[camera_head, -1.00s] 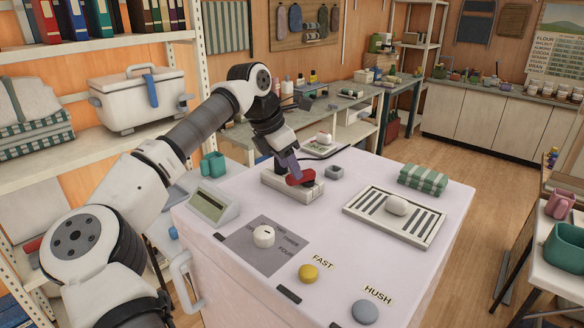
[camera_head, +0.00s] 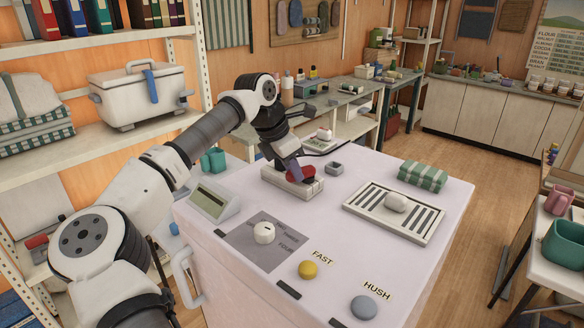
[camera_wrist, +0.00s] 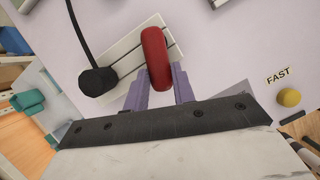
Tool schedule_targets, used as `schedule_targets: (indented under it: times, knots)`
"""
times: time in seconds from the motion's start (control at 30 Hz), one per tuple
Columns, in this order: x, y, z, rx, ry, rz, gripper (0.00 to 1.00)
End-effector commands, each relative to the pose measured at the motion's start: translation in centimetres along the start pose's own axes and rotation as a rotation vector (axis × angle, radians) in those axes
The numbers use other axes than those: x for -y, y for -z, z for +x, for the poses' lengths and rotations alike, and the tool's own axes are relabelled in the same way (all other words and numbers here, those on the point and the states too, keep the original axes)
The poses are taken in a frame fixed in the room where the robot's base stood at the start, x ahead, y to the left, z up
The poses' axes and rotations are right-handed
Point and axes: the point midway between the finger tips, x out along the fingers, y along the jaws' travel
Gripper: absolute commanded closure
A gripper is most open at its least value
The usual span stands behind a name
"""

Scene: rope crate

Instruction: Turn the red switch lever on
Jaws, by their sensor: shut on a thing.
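The red switch lever (camera_head: 302,173) sits on a pale switch base (camera_head: 308,189) on the white worktop. In the wrist view the lever (camera_wrist: 156,50) rises from its slotted pale plate (camera_wrist: 119,52). My gripper (camera_head: 293,170) comes down over the base from the left. In the wrist view its two purple fingers (camera_wrist: 161,90) stand on either side of the lever's near end, shut on it. The head view partly hides the contact behind my gripper. A mark for the lever's on side cannot be made out.
A small grey square holder (camera_head: 334,168), a slotted tray (camera_head: 409,232), a white dial (camera_head: 264,233), a yellow button (camera_head: 309,269) and a grey button (camera_head: 364,307) share the worktop.

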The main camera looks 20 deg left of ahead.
Motion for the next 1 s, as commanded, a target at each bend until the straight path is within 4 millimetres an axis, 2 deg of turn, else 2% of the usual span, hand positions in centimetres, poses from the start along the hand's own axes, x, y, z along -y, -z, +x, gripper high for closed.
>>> schedule_targets:
  times: [0.37,1.0]
  knots:
    - [0.6,0.1,0.3,0.000,-0.053,-0.116,0.97]
    - [2.6,-0.7,0.6,0.000,-0.232,-0.551,0.97]
